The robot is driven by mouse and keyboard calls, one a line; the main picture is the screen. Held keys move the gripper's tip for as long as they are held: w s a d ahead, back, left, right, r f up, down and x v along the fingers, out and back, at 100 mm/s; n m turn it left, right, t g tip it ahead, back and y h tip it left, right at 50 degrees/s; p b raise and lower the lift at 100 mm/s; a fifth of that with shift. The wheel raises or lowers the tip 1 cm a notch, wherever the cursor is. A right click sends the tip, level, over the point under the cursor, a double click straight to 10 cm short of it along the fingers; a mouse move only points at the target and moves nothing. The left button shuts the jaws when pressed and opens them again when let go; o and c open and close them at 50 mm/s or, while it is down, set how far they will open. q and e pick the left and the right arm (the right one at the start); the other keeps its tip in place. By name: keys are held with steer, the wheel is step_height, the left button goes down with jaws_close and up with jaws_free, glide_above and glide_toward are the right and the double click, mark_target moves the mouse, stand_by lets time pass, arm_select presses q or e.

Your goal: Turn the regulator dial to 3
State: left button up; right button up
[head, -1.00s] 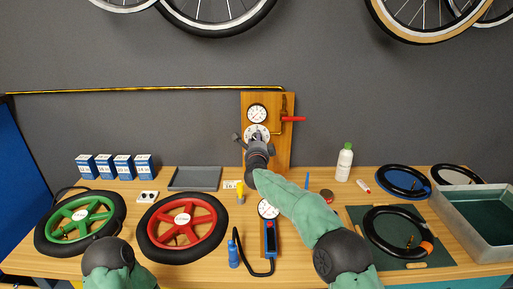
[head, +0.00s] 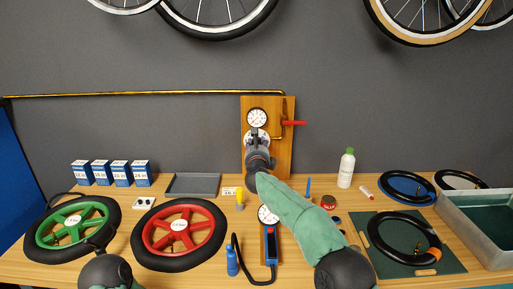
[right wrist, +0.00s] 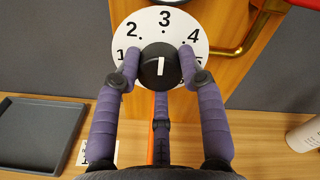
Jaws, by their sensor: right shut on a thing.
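The regulator dial is a white disc (right wrist: 124,52) with black numbers; 2, 3 and 4 show in the right wrist view, with 3 at the top. Its black knob (right wrist: 150,72) has a white mark that stands upright, roughly in line with the 3. My right gripper (right wrist: 161,71) is shut on the knob, one purple finger on each side. The dial's lower part is hidden by the knob and fingers. In the head view the dial (head: 250,136) is partly behind my right gripper, on a wooden board (head: 284,155). My left gripper is out of view; only its arm shows at lower left.
A pressure gauge (head: 257,118) sits above the dial, and a red-handled valve (head: 294,123) is at its right. A grey tray (head: 193,186) and a white bottle (head: 346,168) stand on the bench to either side. Red and green wheels lie at left.

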steer(key=shift+d+f, duration=0.15)
steer(key=shift+f, duration=0.1)
stand_by(0.3)
steer(key=o, duration=1.1)
steer(key=shift+d+m, duration=0.15)
steer(key=shift+m, duration=0.15)
steer(key=shift+o, duration=0.2)
steer(key=shift+r, duration=0.1)
steer(key=s, duration=1.2)
steer(key=shift+r, duration=0.1)
